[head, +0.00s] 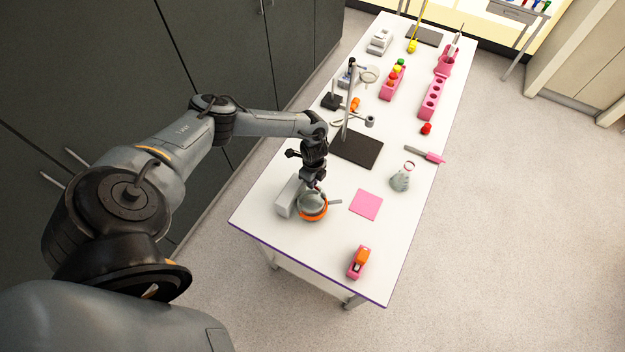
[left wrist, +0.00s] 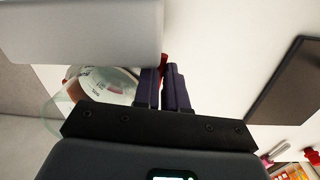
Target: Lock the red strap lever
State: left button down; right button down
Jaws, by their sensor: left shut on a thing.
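My left gripper (head: 315,184) points down over a round vessel (head: 312,206) with an orange band, beside a pale grey block (head: 287,197) near the left edge of the table. In the left wrist view the dark fingers (left wrist: 165,75) are close together. A small red piece (left wrist: 164,60), seemingly the red strap lever, shows at their tips; most of it is hidden behind them. The grey block (left wrist: 80,30) covers the upper left there, and a clear glass vessel with a printed scale (left wrist: 103,85) lies beside the fingers. I cannot tell the lever's angle. My right gripper is out of view.
A pink square (head: 366,204), a flask (head: 401,178) and a pink-and-orange dispenser (head: 358,262) stand to the right and front. A black mat (head: 357,149) lies behind the gripper. Pink racks (head: 432,99) and other lab items fill the far table. Bare white tabletop surrounds the vessel's front.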

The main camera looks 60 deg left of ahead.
pick_arm(q)
jog(key=c, duration=1.5)
grip_release()
jog(key=shift+o, duration=0.2)
